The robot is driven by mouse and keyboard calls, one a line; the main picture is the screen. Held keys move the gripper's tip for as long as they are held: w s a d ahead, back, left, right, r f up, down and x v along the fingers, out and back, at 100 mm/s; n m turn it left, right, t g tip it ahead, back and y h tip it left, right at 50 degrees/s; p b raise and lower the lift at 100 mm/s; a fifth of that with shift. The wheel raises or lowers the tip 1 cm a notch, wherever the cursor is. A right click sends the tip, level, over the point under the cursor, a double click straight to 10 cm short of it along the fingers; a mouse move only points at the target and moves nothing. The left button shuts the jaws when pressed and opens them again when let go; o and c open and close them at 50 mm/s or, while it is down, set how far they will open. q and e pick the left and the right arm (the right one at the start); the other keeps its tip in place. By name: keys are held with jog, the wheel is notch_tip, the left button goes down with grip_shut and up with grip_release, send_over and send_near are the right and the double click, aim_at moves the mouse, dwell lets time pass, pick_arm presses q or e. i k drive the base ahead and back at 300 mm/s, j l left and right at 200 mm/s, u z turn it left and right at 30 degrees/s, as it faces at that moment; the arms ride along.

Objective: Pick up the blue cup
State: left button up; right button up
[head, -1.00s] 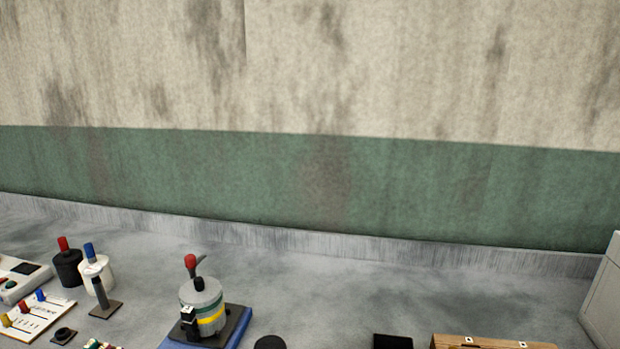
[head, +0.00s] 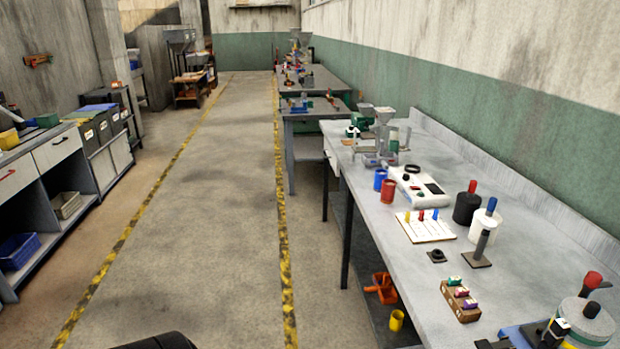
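The blue cup (head: 380,179) stands upright near the left edge of the grey workbench (head: 400,262) at the right. A red cup (head: 388,192) stands right beside it, a little nearer to me. Both are small in this view, and I cannot tell whether they touch. Neither of my grippers is in view.
A white device (head: 416,187), a card with coloured pegs (head: 426,226) and black and white canisters (head: 466,206) are on the bench. A yellow cup (head: 396,320) is below it. The aisle floor (head: 205,210) is clear. Shelving (head: 60,185) stands at the left.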

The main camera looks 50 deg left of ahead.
aim_at(381, 181)
jog(key=u, duration=1.2)
jog(key=z, duration=1.65)
jog(key=u, duration=1.65)
jog(key=i+j+z, duration=0.1)
jog(key=i+j, duration=0.35)
jog(key=i+j+z, duration=0.1)
jog(key=i+j, duration=0.3)
jog(key=j, duration=0.15)
jog(key=i+j+z, duration=0.1)
jog(key=i+j, duration=0.3)
jog(key=j, duration=0.1)
